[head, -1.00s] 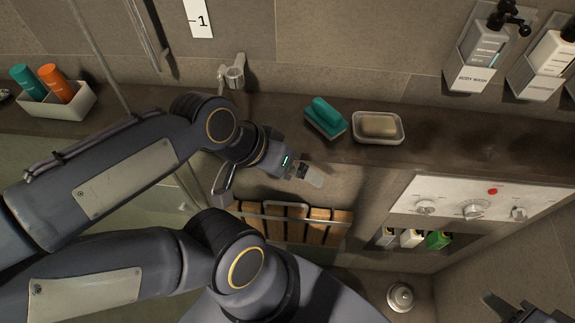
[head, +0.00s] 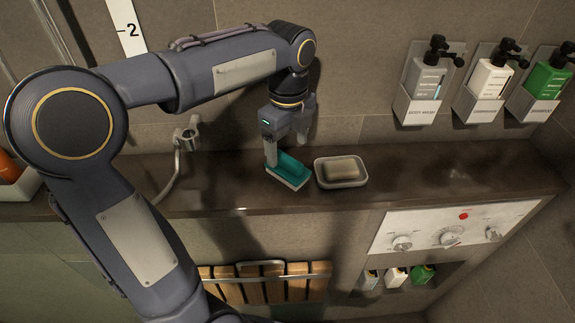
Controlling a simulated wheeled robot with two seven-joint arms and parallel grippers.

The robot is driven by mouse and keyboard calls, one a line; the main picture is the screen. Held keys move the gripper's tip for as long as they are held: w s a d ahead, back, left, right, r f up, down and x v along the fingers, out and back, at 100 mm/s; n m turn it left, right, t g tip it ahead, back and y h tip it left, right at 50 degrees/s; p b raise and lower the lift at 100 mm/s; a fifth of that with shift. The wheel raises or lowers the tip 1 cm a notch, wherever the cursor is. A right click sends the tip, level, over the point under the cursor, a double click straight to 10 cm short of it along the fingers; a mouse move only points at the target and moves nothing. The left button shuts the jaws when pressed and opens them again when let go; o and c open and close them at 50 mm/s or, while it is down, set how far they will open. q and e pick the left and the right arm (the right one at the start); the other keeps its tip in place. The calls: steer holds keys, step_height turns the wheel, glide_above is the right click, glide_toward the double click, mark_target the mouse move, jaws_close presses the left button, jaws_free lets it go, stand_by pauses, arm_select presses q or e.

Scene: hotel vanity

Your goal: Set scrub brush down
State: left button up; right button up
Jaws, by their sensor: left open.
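The scrub brush (head: 291,168), teal on top with a pale base, lies on the dark stone ledge (head: 420,182), just left of the soap dish (head: 341,184). My left gripper (head: 286,150) points down at the brush from above. Its jaws are open; one finger comes down at the brush's left end and the other is behind it, toward the wall. Whether a finger touches the brush cannot be told. The gripper partly hides the brush's back. My right gripper is not in view.
A chrome fixture with a hose (head: 186,140) stands left of the brush. Wall bottle holders (head: 416,108) hang at upper right. A control panel (head: 450,232) and wooden slatted seat (head: 265,284) are below. The ledge right of the dish is clear.

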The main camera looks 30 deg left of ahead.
mark_target(288, 158)
arm_select(q)
step_height(288, 158, down, 6)
steer(key=shift+f+p, duration=0.1)
steer(key=shift+p, duration=0.25)
steer(key=c, duration=1.2)
steer(key=shift+o, duration=0.2)
